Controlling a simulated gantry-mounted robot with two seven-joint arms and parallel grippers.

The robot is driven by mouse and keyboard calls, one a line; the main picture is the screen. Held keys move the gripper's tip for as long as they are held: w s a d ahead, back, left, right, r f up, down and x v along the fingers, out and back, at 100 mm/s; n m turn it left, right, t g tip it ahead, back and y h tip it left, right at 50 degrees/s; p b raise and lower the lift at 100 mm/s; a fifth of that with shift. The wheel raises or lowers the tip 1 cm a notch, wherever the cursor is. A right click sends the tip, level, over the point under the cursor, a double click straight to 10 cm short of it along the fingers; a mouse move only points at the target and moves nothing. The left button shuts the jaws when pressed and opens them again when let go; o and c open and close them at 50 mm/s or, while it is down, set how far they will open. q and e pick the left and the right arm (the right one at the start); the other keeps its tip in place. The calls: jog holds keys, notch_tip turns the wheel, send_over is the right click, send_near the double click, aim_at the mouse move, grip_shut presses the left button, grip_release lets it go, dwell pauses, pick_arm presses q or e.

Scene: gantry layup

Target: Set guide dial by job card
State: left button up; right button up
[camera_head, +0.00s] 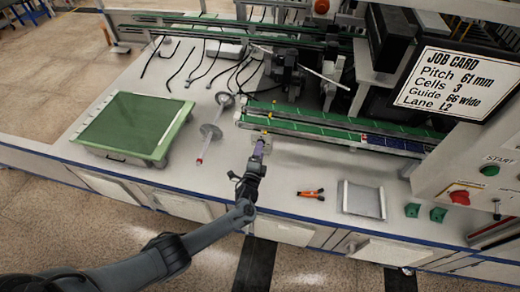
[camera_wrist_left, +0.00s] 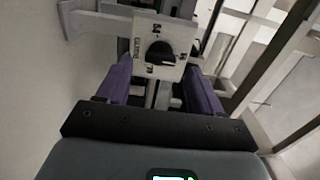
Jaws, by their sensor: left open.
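The guide dial (camera_wrist_left: 158,52) shows in the left wrist view as a black round knob on a pale plate marked "GUIDE" with numbers around it. My left gripper (camera_wrist_left: 160,85) is open, its two purple fingers on either side below the dial, apart from the knob as far as I can tell. In the head view my left gripper (camera_head: 260,147) is at the near end of the green conveyor, where the dial itself is too small to read. The job card (camera_head: 458,82) reads Pitch 61 mm, Cells 3, Guide 66 wide, Lane L2. My right gripper is not seen.
A green-framed tray (camera_head: 135,125) stands at left. The conveyor (camera_head: 320,130) runs right behind my gripper. Orange-handled pliers (camera_head: 311,194), a grey tray (camera_head: 362,199) and green blocks (camera_head: 437,214) lie at right. A control panel with a red button (camera_head: 460,197) stands far right.

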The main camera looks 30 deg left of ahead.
pick_arm(q)
jog(key=p+v, duration=0.2)
jog(key=v, duration=0.7)
jog(key=shift+p, duration=0.4)
jog(key=shift+s, duration=0.15)
jog(key=s+d+f+n+g+h, duration=0.15)
jog(key=s+f, duration=0.25)
jog(key=s, duration=0.4)
jog(key=s+d+f+n+g, duration=0.1)
jog(key=s+f+n+g, duration=0.15)
jog(key=s, duration=0.45)
jog(key=s+d+r+n+g+h, duration=0.3)
jog(key=s+d+r+n+g, duration=0.15)
jog(key=s+r, duration=0.4)
jog(key=s+d+r+n+g+h, duration=0.25)
jog(key=s+r+n+g, duration=0.2)
jog(key=s+r, duration=0.35)
notch_tip(320, 180, up, 36)
jog(key=w+m+p, duration=0.1)
jog(key=p, duration=3.4)
jog(key=shift+w+d+p, duration=0.2)
jog(key=shift+d+p, duration=0.15)
jog(key=shift+p, duration=0.05)
